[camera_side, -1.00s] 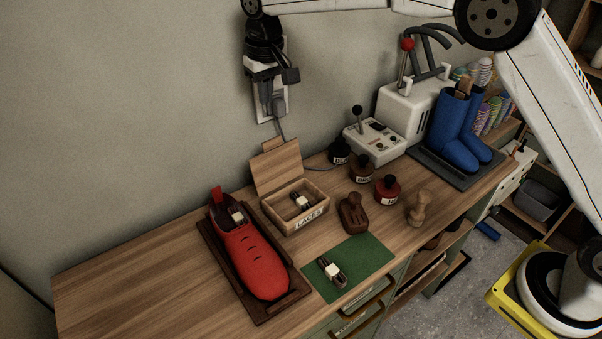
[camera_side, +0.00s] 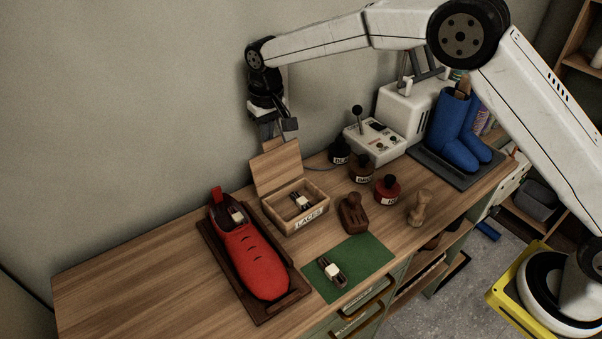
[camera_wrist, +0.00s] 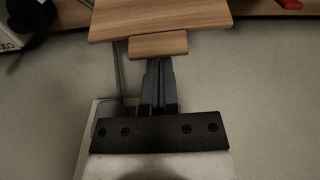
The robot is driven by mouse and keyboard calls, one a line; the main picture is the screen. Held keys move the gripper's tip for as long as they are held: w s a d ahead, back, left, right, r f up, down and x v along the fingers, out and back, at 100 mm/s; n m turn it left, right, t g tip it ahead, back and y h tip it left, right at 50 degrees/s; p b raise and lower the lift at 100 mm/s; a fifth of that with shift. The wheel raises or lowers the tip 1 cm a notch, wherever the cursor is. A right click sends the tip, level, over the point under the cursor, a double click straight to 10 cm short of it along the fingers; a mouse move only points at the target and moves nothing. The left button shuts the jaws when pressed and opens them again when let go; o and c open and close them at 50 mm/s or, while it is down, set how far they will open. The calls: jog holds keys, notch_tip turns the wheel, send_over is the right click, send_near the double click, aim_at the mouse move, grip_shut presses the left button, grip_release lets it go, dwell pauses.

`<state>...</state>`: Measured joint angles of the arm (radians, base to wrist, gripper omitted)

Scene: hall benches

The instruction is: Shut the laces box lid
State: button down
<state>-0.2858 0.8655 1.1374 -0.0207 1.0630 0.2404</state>
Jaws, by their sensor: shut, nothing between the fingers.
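The laces box (camera_side: 297,219) is a small wooden box with a "LACES" label on its front, on the bench. Its lid (camera_side: 277,171) stands open, tilted up at the back edge, with a small tab on top. A dark bundle with a pale band (camera_side: 301,200) lies inside the box. My gripper (camera_side: 268,138) is shut and empty, behind the raised lid near its top edge. In the wrist view, the shut fingers (camera_wrist: 158,68) point at the lid's tab (camera_wrist: 158,45), with the lid (camera_wrist: 160,20) beyond. I cannot tell whether they touch the tab.
A red shoe (camera_side: 253,262) sits on a dark wooden tray left of the box. A green mat (camera_side: 367,262) with another bundle (camera_side: 332,271) lies in front. A brown wooden block (camera_side: 352,214) and several jars stand to the right. The wall is close behind the lid.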

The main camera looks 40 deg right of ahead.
aim_at(276, 153)
jog(key=shift+s+r+t, duration=0.1)
jog(key=shift+s+t, duration=0.6)
jog(key=shift+t, duration=0.5)
dwell(0.7)
jog(key=shift+s+t, duration=0.2)
jog(key=shift+t, duration=0.1)
jog(key=shift+s+r, duration=0.25)
jog(key=shift+s, duration=0.6)
jog(key=shift+s+d+t, duration=0.15)
jog(key=shift+s+t, duration=0.65)
jog(key=shift+s, duration=0.15)
jog(key=shift+s+d+f, duration=0.1)
jog(key=shift+s+f, duration=1.35)
jog(key=shift+s, duration=0.6)
jog(key=shift+s+d+f, duration=0.15)
jog(key=shift+s+f, duration=1.25)
jog(key=shift+s, duration=0.65)
jog(key=shift+s+d+f, duration=0.1)
jog(key=shift+s+f, duration=1.35)
jog(key=shift+s, duration=0.6)
jog(key=shift+f, duration=0.1)
jog(key=shift+s, duration=0.2)
